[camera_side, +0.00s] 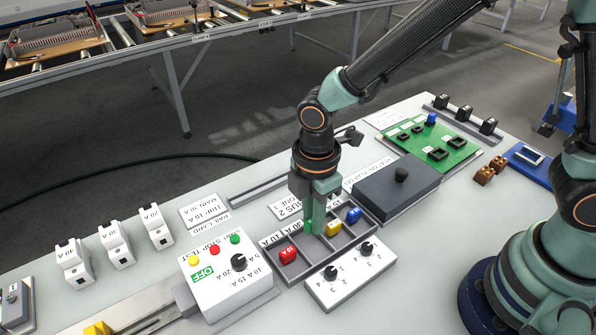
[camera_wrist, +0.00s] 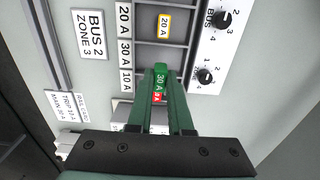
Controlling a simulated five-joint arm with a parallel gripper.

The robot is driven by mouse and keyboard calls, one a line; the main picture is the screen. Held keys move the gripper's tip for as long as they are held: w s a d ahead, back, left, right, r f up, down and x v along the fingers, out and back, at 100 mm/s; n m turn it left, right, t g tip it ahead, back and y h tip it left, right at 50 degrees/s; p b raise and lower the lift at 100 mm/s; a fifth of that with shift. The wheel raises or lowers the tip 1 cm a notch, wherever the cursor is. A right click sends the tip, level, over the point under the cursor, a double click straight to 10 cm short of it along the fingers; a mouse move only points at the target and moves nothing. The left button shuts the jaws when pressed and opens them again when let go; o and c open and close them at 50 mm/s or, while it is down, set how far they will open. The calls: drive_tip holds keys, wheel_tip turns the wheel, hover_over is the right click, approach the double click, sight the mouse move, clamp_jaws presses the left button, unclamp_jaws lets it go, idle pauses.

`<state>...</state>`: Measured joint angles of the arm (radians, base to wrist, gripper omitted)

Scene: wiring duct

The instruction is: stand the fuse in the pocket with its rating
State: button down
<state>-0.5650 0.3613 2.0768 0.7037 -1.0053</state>
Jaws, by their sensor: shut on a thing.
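My gripper (camera_wrist: 160,76) is shut on a green fuse (camera_wrist: 160,84) marked 30 A, over the row of pockets. The divided dark tray (camera_side: 372,226) holds a red fuse (camera_side: 288,255), a yellow fuse (camera_side: 333,229) and a blue fuse (camera_side: 354,214). In the side view my gripper (camera_side: 316,225) is between the red and yellow fuses. In the wrist view the pocket labels read 20 A (camera_wrist: 124,18), 30 A (camera_wrist: 125,52) and 10 A (camera_wrist: 126,80). The held fuse is by the 30 A pocket; I cannot tell whether its lower end is inside.
A white panel with two knobs (camera_side: 339,288) borders the tray's front. A white test box (camera_side: 214,282) with a knob and coloured buttons stands left. A dark grey box (camera_side: 397,190) stands right, with a green board (camera_side: 442,153) beyond it.

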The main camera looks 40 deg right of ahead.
drive_tip(key=shift+f, duration=2.35)
drive_tip(key=shift+f, duration=0.1)
drive_tip(key=c, duration=0.8)
unclamp_jaws()
drive_tip(key=shift+c, duration=0.2)
wheel_tip(320, 180, up, 12)
drive_tip(key=shift+d+r, duration=0.1)
drive_tip(key=shift+r, duration=0.05)
drive_tip(key=s+d+r+m+t, duration=0.1)
drive_tip(key=d+r+m+t, duration=0.1)
drive_tip(key=d+r+m, duration=0.3)
drive_tip(key=s+d+r+m+t, duration=0.1)
drive_tip(key=d+r+m+t, duration=0.2)
drive_tip(key=d+m, duration=1)
wheel_tip(320, 180, up, 3)
drive_tip(key=shift+s+d+f+t, duration=0.1)
drive_tip(key=shift+s+d+t, duration=0.2)
drive_tip(key=shift+d, duration=0.5)
